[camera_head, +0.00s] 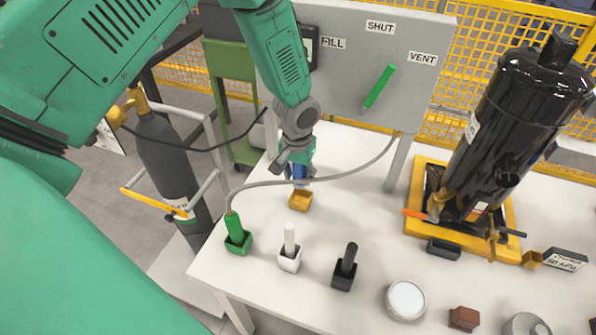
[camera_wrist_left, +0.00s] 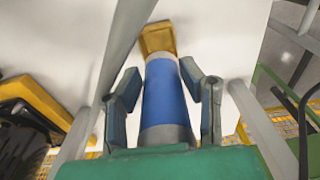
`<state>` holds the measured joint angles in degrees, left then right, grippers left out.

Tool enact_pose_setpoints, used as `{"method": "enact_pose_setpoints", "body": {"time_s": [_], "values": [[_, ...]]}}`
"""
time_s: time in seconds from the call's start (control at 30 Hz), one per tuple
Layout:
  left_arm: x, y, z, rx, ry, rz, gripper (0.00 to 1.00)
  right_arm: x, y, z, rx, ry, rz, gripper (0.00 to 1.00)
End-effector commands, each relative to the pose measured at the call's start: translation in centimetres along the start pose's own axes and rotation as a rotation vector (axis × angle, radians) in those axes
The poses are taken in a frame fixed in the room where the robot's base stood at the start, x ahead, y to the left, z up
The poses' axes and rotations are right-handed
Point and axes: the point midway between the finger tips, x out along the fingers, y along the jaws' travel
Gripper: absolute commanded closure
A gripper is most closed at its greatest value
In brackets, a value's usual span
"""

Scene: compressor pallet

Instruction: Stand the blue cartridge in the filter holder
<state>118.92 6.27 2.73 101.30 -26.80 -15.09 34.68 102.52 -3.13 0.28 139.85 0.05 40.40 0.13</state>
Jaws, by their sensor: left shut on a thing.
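The blue cartridge (camera_head: 300,172) is mostly covered by my left gripper (camera_head: 297,176) in the head view. In the left wrist view the cartridge (camera_wrist_left: 164,97) is a blue cylinder with pale ends, between the two fingers of the gripper (camera_wrist_left: 166,88). The gripper is shut on it. The yellow-brown filter holder (camera_head: 300,201) stands on the white table just below the cartridge in the picture. It also shows in the left wrist view (camera_wrist_left: 157,38), at the cartridge's far end. I cannot tell whether the cartridge's end is inside it or just above. My right gripper is not in view.
White (camera_head: 289,261) and black (camera_head: 343,277) holders stand nearer. The grey panel (camera_head: 350,60) rises behind; a black compressor (camera_head: 520,125) stands right. Bare table lies right of the holder.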

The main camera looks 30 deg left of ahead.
Motion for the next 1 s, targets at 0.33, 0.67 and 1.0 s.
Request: {"method": "enact_pose_setpoints", "body": {"time_s": [0.33,0.67,1.0], "values": [[3.1,0.0,0.2,0.000,0.000,0.001,0.98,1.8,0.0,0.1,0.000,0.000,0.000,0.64],[5.7,0.0,0.4,0.001,0.000,0.001,0.98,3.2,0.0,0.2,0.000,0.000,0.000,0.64],[7.4,0.1,0.5,0.001,0.000,0.001,0.98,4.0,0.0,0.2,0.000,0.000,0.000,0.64]]}}
